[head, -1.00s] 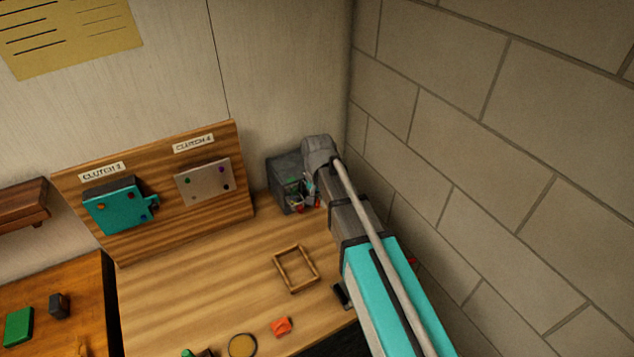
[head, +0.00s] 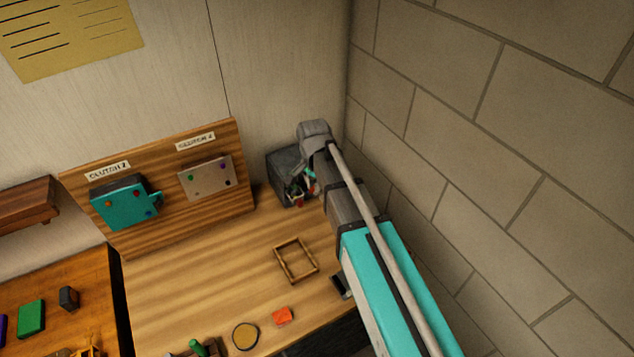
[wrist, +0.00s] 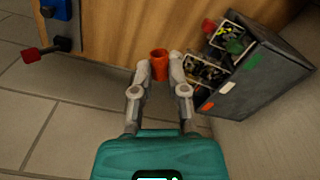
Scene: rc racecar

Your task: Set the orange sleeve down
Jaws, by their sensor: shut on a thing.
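My gripper (wrist: 160,66) is shut on the orange sleeve (wrist: 159,64), a short open-topped tube. One finger lies on each side of it in the wrist view. The sleeve appears upright beside the wooden bench top (wrist: 115,25) and left of the grey parts box. I cannot tell whether its base touches anything. In the head view my arm reaches to the back right corner, and the sleeve cannot be made out clearly behind the wrist.
The grey parts box (head: 285,162) stands in the back corner; it shows in the wrist view (wrist: 265,80) with small parts inside. A wooden frame (head: 278,262), an orange piece (head: 283,315) and a round disc (head: 245,336) lie on the bench. A brick wall (head: 520,130) is close right.

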